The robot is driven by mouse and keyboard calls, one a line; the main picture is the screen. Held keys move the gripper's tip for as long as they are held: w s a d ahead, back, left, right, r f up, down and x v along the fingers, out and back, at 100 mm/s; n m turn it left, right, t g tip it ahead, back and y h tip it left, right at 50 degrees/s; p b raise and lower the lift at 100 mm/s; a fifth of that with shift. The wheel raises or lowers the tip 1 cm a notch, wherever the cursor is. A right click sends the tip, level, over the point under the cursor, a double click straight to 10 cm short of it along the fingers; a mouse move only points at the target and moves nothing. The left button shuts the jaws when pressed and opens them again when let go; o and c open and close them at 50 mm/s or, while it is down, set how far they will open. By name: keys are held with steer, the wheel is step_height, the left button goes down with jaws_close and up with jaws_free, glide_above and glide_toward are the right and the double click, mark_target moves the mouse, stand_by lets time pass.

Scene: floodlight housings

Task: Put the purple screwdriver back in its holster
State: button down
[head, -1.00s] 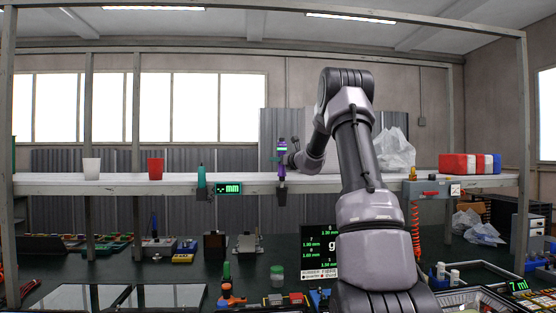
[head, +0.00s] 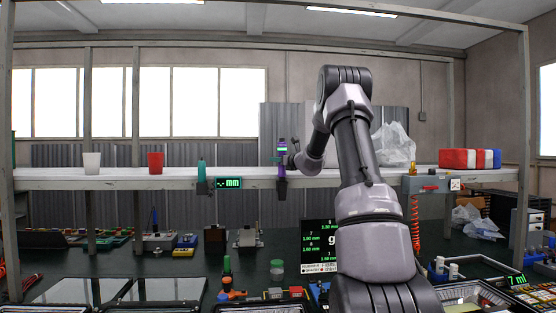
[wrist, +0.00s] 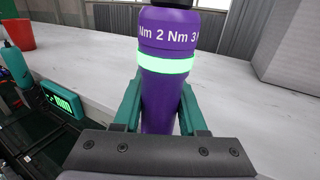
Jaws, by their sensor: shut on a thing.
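The purple screwdriver (head: 282,169) is upright at the front edge of the white shelf. In the wrist view its purple body (wrist: 165,95) shows a glowing green band and white "Nm" marks. My gripper (wrist: 160,115) is shut on it, with a teal finger on each side. In the head view the gripper is small and partly hidden by my arm. A dark holster (head: 281,187) hangs at the shelf edge directly under the screwdriver. The screwdriver's lower end meets the holster mouth, but how deep it sits cannot be told. The wrist view hides the lower end.
A teal tool (head: 201,172) stands in another holder left of it, beside a green "mm" display (head: 229,183). A red cup (head: 155,162) and a white cup (head: 91,162) stand on the shelf (head: 120,180). A plastic bag (head: 396,147) lies to the right. The workbench below is cluttered.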

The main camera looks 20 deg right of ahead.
steer(key=shift+f, duration=1)
steer(key=shift+c, duration=2.2)
jaws_free()
steer(key=shift+o, duration=0.3)
steer(key=s+d, duration=0.1)
steer(key=s, duration=0.9)
steer(key=shift+s+d, duration=0.35)
steer(key=shift+d, duration=0.05)
